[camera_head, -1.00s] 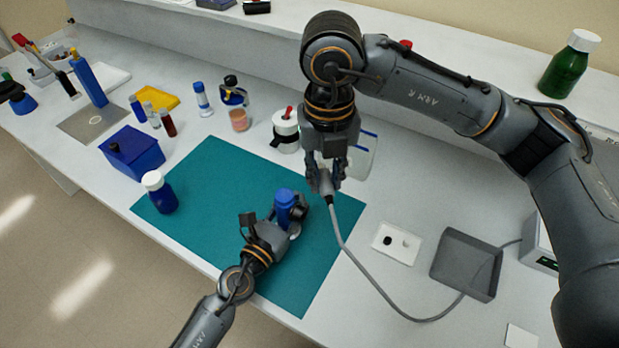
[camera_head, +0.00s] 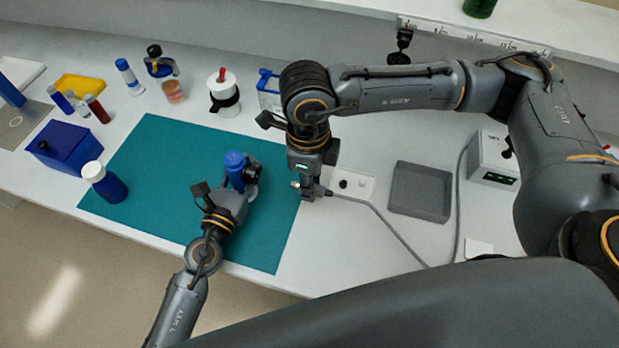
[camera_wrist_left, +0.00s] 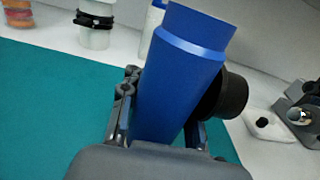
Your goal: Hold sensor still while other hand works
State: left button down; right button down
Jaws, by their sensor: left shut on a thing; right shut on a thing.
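The blue cylinder (camera_head: 236,162), which looks like the sensor body, stands nearly upright above the teal mat (camera_head: 160,165). My left gripper (camera_head: 238,186) is shut around it. In the left wrist view the blue cylinder (camera_wrist_left: 182,75) leans slightly right between the fingers, with a black round part (camera_wrist_left: 226,92) on its right side. My right gripper (camera_head: 312,184) is shut on the metal cable end (camera_head: 318,191), just right of the mat and apart from the cylinder. The grey cable (camera_head: 385,222) trails from it to the right.
A white pad with a black spot (camera_head: 363,187) and an empty grey tray (camera_head: 420,192) lie right of my right gripper. A white instrument box (camera_head: 490,160) stands beyond. A white-capped blue bottle (camera_head: 112,188) and a blue box (camera_head: 66,147) stand left. The mat's middle is clear.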

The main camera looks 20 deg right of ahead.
jog(key=shift+w+a, duration=0.85)
jog(key=shift+a, duration=0.35)
jog(key=shift+w+a, duration=0.85)
jog(key=shift+a, duration=0.3)
jog(key=shift+w+a, duration=0.9)
jog(key=shift+a, duration=0.3)
jog(key=c, duration=1.1)
grip_release()
jog(key=shift+r, duration=0.1)
jog(key=r, duration=1.1)
jog(key=shift+w+a+r, duration=0.1)
jog(key=shift+w+r, duration=0.1)
jog(key=shift+r, duration=0.2)
